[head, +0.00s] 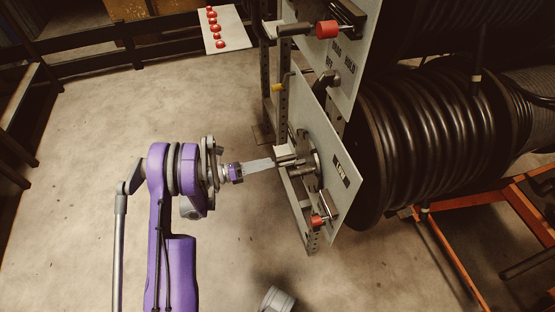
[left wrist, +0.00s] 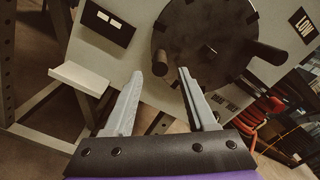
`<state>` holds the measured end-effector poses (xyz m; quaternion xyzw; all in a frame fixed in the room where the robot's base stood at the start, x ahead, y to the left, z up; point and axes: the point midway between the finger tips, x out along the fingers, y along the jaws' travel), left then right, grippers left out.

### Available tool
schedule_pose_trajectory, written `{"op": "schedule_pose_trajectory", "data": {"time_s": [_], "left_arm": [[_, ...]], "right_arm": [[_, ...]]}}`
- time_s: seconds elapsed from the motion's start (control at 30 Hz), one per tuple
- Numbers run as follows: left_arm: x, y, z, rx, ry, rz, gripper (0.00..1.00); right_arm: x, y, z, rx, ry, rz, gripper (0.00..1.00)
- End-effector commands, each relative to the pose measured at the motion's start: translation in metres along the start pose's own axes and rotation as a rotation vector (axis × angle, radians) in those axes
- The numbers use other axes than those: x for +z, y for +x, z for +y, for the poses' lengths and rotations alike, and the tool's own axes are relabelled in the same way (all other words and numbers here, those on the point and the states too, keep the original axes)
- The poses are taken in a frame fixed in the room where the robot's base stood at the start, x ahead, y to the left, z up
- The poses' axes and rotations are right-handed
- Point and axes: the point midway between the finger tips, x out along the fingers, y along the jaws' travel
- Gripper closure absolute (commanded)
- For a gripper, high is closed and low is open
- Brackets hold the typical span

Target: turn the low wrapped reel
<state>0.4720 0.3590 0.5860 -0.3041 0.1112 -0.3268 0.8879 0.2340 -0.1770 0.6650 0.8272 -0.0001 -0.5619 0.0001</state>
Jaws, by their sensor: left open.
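The low wrapped reel (head: 440,150) is a large dark drum wound with black hose, at the right of the head view. In front of it stands a tilted grey panel (head: 338,205) marked LOW. On the panel is a round dark hub disc (left wrist: 205,35) with short pegs sticking out. My left gripper (head: 271,163) is at the hub, coming from the left. In the left wrist view its two grey fingers (left wrist: 160,73) are spread, and one dark peg (left wrist: 160,60) shows between their tips. I cannot tell whether they touch it. My right gripper is not in view.
A red-knobbed lever (head: 318,221) sits low on the panel. An upper panel (head: 350,65) carries a red-handled crank (head: 327,29). An orange frame (head: 450,250) stands under the reel. A board with red buttons (head: 226,30) lies at the back. The floor (head: 90,130) at left is clear.

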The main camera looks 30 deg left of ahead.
Motion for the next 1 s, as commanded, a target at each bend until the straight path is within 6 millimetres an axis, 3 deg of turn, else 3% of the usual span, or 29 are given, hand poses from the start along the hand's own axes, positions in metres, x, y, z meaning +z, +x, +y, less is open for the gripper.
{"op": "schedule_pose_trajectory", "data": {"time_s": [0.1,0.3,0.9,1.0], "left_arm": [[0.001,-0.023,0.000,0.002,0.000,-0.002,0.44],[0.001,-0.043,0.000,0.001,-0.001,-0.001,0.44],[0.000,-0.045,0.000,0.000,-0.001,-0.001,0.44],[0.008,-0.040,-0.002,0.006,-0.014,-0.019,0.44]], "right_arm": [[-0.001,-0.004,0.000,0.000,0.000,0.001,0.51],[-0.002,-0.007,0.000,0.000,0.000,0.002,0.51],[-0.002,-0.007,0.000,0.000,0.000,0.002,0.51],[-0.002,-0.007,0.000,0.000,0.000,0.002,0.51]]}}
